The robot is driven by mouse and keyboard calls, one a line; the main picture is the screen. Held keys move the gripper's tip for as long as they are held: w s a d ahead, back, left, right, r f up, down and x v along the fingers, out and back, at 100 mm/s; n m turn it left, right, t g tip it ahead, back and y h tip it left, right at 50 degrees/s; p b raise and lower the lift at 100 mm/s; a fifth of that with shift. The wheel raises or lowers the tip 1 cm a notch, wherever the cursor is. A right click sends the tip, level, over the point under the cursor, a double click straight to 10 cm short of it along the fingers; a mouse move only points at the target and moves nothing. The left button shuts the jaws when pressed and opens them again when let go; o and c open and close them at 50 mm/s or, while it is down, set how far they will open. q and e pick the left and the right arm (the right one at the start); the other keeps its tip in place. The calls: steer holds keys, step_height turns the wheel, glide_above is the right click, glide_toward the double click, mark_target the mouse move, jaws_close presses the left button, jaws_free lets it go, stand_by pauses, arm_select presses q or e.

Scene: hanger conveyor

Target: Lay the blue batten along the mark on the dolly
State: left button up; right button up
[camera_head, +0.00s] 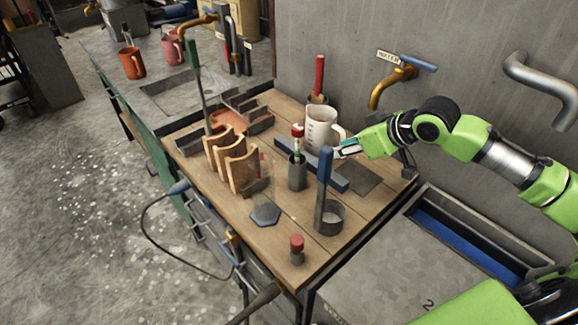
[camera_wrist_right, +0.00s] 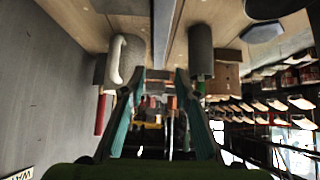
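The blue batten (camera_head: 335,178) lies flat on the wooden bench top, partly hidden behind the dark cylinder and the upright blue handle. In the right wrist view the batten (camera_wrist_right: 163,30) runs lengthwise ahead of the gap between my fingers. My right gripper (camera_head: 343,150) is open and empty, close above the batten's right side, beside the white mug; its two teal fingers (camera_wrist_right: 164,90) stand apart. I cannot make out for certain a dolly or its mark. My left gripper is not in view.
The white mug (camera_head: 321,128), dark cylinder (camera_head: 297,172) and upright blue handle (camera_head: 324,175) crowd the batten. Brown curved pieces (camera_head: 238,165) stand left. A red-topped piece (camera_head: 297,246) is near the front edge. A grey surface marked 2 (camera_head: 390,265) lies right, mostly clear.

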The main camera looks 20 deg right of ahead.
mark_target(309, 158)
steer(key=x, duration=0.3)
steer(key=shift+w+a+r, duration=0.1)
steer(key=shift+r, duration=0.05)
steer(key=p+x, duration=0.1)
steer(key=x, duration=0.3)
steer(key=shift+w+f, duration=0.2)
steer(key=shift+w, duration=0.05)
steer(key=shift+x, duration=0.85)
steer(key=p+x, duration=0.1)
steer(key=x, duration=0.3)
steer(key=shift+w+f, duration=0.15)
steer(key=shift+f, duration=0.25)
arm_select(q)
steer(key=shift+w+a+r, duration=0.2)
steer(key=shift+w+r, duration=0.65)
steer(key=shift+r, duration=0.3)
arm_select(e)
jaws_close()
